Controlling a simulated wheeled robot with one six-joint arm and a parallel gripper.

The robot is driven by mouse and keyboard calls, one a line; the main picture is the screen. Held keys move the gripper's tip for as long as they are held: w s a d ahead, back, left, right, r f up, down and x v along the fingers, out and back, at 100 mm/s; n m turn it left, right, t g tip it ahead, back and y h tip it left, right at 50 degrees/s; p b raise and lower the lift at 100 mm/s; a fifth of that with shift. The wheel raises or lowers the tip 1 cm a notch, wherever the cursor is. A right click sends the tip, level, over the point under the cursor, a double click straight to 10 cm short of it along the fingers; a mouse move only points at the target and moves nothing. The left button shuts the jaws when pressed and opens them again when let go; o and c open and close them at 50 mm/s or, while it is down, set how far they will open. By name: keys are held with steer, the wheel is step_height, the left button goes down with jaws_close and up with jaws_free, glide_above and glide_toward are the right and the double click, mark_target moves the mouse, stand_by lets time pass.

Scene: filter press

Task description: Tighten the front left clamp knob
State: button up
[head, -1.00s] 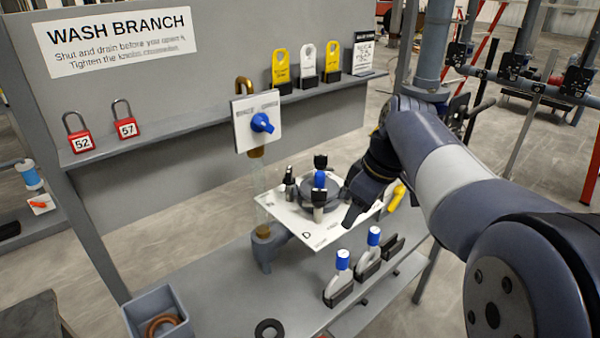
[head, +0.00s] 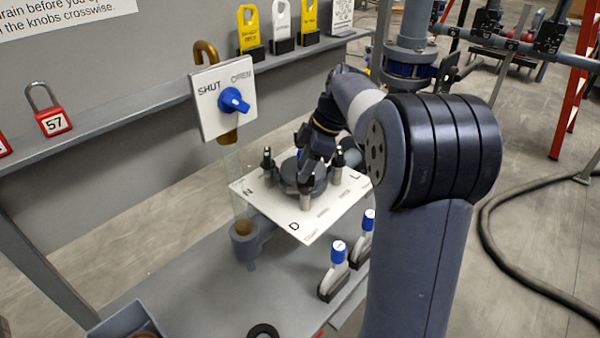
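A round dark filter housing (head: 289,172) sits on a white plate (head: 262,200) marked N, D and L. Dark-topped clamp knobs stand around its rim: one on the left (head: 267,160), one at the front (head: 306,198) and one on the right (head: 337,160). I cannot tell for certain which one is the front left knob. My gripper (head: 307,172) points down over the housing, between the front and right knobs. Its fingertips are dark against the dark lid, so their opening and any contact are unclear. It hides part of the lid and most of a blue part there.
A panel with a blue valve handle (head: 234,100), marked SHUT and OPEN, stands behind left. A dark ring (head: 262,331) lies at the front edge. A shelf with tags runs behind.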

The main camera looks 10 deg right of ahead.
steer(key=shift+x, duration=1.5)
jaws_close()
